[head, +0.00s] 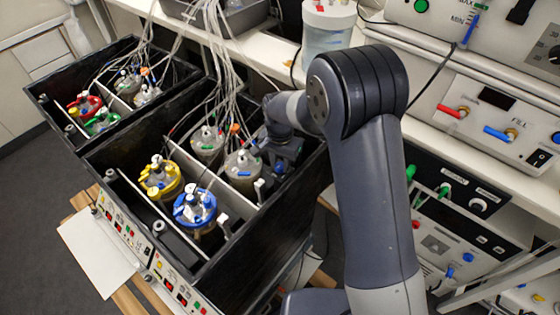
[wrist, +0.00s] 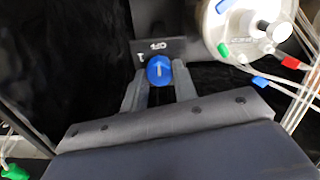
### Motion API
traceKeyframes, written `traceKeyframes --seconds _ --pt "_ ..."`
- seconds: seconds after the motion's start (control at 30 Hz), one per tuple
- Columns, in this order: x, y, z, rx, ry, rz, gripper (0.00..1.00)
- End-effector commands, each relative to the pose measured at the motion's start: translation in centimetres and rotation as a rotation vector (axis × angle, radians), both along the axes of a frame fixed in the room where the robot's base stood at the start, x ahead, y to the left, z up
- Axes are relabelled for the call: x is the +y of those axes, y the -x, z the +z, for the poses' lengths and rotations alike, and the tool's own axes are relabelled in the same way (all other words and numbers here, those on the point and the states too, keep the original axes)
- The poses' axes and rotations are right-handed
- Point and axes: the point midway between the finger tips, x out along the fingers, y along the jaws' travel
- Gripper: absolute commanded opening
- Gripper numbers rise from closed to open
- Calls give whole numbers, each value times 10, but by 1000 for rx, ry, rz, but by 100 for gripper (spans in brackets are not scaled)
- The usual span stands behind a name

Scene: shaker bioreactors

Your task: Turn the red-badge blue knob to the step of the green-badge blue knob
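A round blue knob (wrist: 160,70) with a white arrow shows in the wrist view, on a dark plate (wrist: 143,46) with white markings, one reading like OFF upside down. The arrow points toward the top of that view. The two fingers of my gripper (wrist: 160,78) straddle the knob, one on each side and very close. I cannot tell whether they press on it. No badge colour is visible near this knob. In the head view my gripper (head: 284,148) reaches into the near black box, mostly hiding the spot. I cannot pick out a green-badge knob.
A lidded vessel (wrist: 243,28) with tubes stands right beside the gripper. The near black box (head: 250,265) holds several vessels, including yellow (head: 160,178) and blue (head: 195,208) topped ones. A second black box (head: 50,108) stands left. Bench instruments (head: 480,110) stand to the right.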

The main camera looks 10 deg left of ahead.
Motion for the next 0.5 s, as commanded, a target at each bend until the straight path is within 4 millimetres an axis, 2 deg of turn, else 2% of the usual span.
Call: traceKeyframes --seconds 0.03,0.23,0.5 --pt "0 0 1 -1 -1 0 31" --pt "0 0 0 0 -1 1 48" --pt "0 0 2 -1 -1 1 48"
